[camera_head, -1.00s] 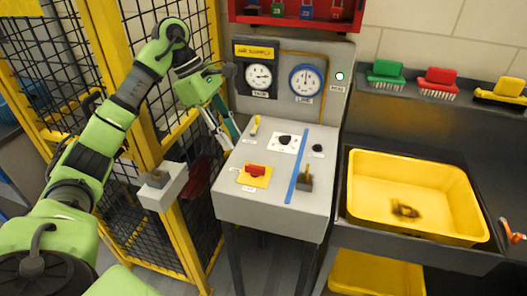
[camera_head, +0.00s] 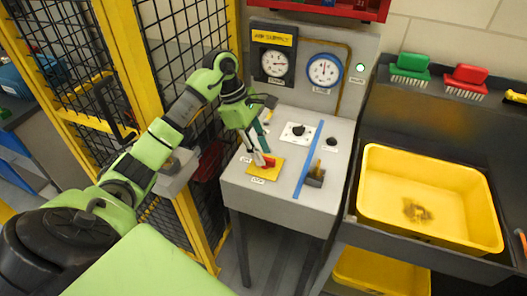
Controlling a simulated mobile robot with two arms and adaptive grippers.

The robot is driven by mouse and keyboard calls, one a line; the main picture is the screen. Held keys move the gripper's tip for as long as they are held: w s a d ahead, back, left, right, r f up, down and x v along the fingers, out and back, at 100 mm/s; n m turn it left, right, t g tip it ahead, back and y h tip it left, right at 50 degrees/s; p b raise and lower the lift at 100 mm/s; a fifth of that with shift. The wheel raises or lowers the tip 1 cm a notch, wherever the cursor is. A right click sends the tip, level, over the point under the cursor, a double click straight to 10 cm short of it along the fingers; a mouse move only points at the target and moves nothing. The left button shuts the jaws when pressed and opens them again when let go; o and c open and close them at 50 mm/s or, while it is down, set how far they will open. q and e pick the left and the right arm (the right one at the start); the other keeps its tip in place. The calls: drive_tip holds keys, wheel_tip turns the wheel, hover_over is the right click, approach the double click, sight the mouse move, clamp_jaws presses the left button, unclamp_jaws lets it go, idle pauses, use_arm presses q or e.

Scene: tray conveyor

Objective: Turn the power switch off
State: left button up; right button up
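A grey console (camera_head: 262,199) stands in the middle with several controls on its sloping top. A red handle (camera_head: 268,162) sits on a yellow plate at its front left. A lever on a dark box (camera_head: 315,177) stands right of a blue strip. The labels are too small to read, so I cannot tell which is named power. My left gripper (camera_head: 260,158) points down from the upper left, its fingertips at the red handle and partly covering it. I cannot tell whether it touches or grips the handle. My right gripper is out of view.
Two gauges and a small lit light (camera_head: 360,68) are on the panel behind. Two dark knobs (camera_head: 298,131) (camera_head: 331,142) sit on the console's back part. A yellow basin (camera_head: 375,210) is at the right. A yellow-framed mesh fence (camera_head: 110,45) stands at the left.

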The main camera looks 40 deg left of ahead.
use_arm(q)
drive_tip(key=shift+d+f, duration=0.2)
drive_tip(key=shift+f, duration=0.2)
drive_tip(key=shift+w+d+f, duration=0.1)
drive_tip(key=shift+f, duration=0.3)
drive_tip(key=shift+c, duration=0.7)
clamp_jaws()
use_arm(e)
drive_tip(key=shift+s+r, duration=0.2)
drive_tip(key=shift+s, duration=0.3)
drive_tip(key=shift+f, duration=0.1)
